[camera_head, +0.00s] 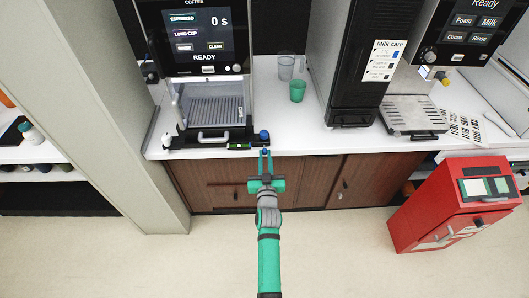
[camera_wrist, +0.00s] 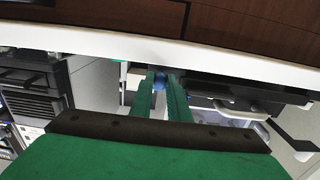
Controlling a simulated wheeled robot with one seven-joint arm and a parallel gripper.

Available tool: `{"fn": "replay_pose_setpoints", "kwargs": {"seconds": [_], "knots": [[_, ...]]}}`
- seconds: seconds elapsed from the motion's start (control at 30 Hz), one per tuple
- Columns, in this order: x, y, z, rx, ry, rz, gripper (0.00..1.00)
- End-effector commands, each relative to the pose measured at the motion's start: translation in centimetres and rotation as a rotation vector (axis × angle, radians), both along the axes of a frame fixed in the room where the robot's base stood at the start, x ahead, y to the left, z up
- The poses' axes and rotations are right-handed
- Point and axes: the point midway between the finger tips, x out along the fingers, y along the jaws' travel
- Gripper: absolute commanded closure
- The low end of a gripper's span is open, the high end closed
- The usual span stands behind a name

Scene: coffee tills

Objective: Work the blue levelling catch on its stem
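My gripper (camera_head: 265,153) reaches up to the counter's front edge below the left coffee machine. Its two green fingers stand a narrow gap apart. A small blue piece shows between the fingertips, and in the wrist view the blue catch (camera_wrist: 159,82) also lies between them; whether they press on it is unclear. A round blue knob (camera_head: 264,134) stands just beyond the fingertips at the counter edge, beside a black bar with a green level (camera_head: 240,146). The catch's stem is too small to make out.
The left coffee machine (camera_head: 196,40) with its drip tray (camera_head: 213,111) stands behind. A green cup (camera_head: 297,91) and a clear cup (camera_head: 286,66) stand to its right. A red cabinet (camera_head: 450,215) stands on the floor at right. Floor around my arm is clear.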

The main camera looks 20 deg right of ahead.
Motion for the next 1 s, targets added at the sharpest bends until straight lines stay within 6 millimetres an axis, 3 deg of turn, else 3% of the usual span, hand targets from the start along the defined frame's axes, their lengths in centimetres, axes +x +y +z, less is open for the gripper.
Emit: {"fn": "replay_pose_setpoints", "kwargs": {"seconds": [0.8,0.83,0.9,1.0], "knots": [[1.0,-0.3,0.0,0.0,0.0,0.0,1.0],[1.0,-0.3,0.0,0.0,0.0,0.0,0.82],[1.0,-0.3,0.0,0.0,0.0,0.0,0.65],[1.0,-0.3,0.0,0.0,0.0,0.0,0.62]]}}
